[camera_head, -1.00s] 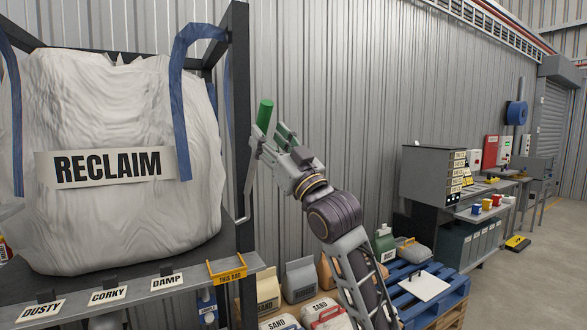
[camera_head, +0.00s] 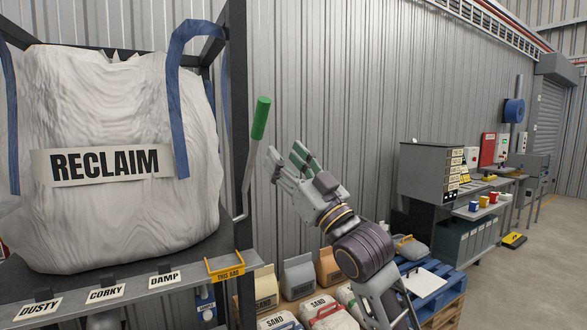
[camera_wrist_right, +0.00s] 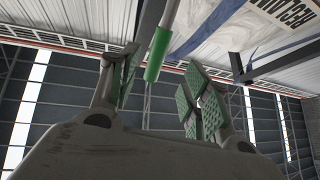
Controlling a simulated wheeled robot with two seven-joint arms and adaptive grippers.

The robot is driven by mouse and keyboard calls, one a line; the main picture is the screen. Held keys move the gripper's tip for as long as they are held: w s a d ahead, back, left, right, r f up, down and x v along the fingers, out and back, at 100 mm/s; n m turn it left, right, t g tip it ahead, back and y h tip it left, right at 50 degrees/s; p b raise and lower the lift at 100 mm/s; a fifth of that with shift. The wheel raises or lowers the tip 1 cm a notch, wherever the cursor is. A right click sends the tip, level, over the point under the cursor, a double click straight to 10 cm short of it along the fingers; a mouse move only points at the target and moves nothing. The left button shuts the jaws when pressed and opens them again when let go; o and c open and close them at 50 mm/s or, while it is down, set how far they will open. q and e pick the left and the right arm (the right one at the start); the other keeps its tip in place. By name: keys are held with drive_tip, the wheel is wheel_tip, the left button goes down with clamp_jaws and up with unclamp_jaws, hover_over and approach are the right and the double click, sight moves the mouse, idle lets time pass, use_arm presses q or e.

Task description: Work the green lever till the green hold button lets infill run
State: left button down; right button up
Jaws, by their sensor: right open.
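The lever has a green grip (camera_head: 260,118) on a pale metal shaft (camera_head: 248,175) and stands nearly upright, leaning slightly right, beside the frame of the RECLAIM bag (camera_head: 105,215). My right gripper (camera_head: 287,158) is open and empty, to the right of the lever and slightly below its grip, apart from it. In the right wrist view the green grip (camera_wrist_right: 158,54) shows between the two spread fingers with green pads (camera_wrist_right: 160,85), touching neither. My left gripper is out of view. I cannot make out a green hold button.
A shelf with DUSTY, CORKY and DAMP labels (camera_head: 105,294) and a yellow THIS BAG marker (camera_head: 226,269) runs under the bag. Sand bags (camera_head: 296,277) and a blue pallet (camera_head: 440,285) stand low by the wall. A workbench (camera_head: 485,208) is farther right.

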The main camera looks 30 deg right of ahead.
drive_tip(key=shift+v, duration=1.1)
drive_tip(key=shift+r, duration=0.1)
